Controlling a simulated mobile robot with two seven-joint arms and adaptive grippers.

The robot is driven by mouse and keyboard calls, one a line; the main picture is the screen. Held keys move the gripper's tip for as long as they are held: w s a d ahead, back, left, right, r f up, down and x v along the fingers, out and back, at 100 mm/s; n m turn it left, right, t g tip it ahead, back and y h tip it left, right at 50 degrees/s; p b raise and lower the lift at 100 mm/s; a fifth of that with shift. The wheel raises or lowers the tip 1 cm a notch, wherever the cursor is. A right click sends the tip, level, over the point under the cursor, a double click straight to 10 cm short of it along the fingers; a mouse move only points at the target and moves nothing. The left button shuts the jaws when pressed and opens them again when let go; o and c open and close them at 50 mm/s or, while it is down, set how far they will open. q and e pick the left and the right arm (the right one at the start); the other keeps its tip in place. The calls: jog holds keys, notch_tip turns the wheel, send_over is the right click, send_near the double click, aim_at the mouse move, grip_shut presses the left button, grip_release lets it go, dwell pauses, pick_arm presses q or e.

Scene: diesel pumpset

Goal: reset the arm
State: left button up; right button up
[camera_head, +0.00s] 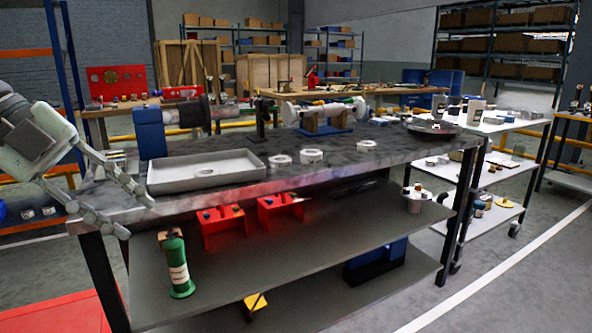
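My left gripper (137,218) comes in from the left edge in the head view. Its two grey fingers are spread apart with nothing between them. The fingertips are at the left front corner of the dark workbench (330,178), near the tray; whether they touch the bench I cannot tell. My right arm and gripper are not in view.
A grey tray (205,172) lies on the bench beside several white rings (312,156). A blue block with a dark motor-like part (150,132) stands behind it. The lower shelf holds a green bottle (177,265) and red bins (222,228).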

pick_arm(q)
jog(key=w+a+f+n+t, duration=0.8)
jog(key=w+a+n+t, duration=0.2)
jog(key=w+n+t, duration=0.3)
jog(key=s+a+f+n+y, duration=0.2)
jog(key=a+f+n+y, duration=0.25)
jog(key=f, duration=0.35)
jog(key=s+a+f+n+y, duration=0.25)
jog(key=f+y, duration=0.25)
jog(key=f, duration=0.3)
jog(key=s+d+f+n+g+y+p, duration=0.15)
jog(key=s+f+n+g, duration=0.4)
jog(key=f, duration=1.15)
jog(key=s+d+f+g, duration=0.3)
jog(key=s+d+f, duration=0.2)
jog(key=s, duration=0.3)
jog(key=s+d+f+g+h, duration=0.1)
jog(key=s+d+f+g, duration=0.2)
jog(key=s+d+f, duration=0.3)
jog(key=shift+s+d+f+g+h, duration=0.2)
jog(key=shift+s+d+g+h, duration=0.15)
jog(key=shift+s+d, duration=0.65)
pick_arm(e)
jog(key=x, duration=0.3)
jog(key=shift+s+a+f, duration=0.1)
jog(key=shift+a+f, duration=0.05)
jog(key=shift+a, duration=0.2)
pick_arm(q)
jog(key=shift+s+a, duration=0.2)
jog(key=shift+a, duration=0.05)
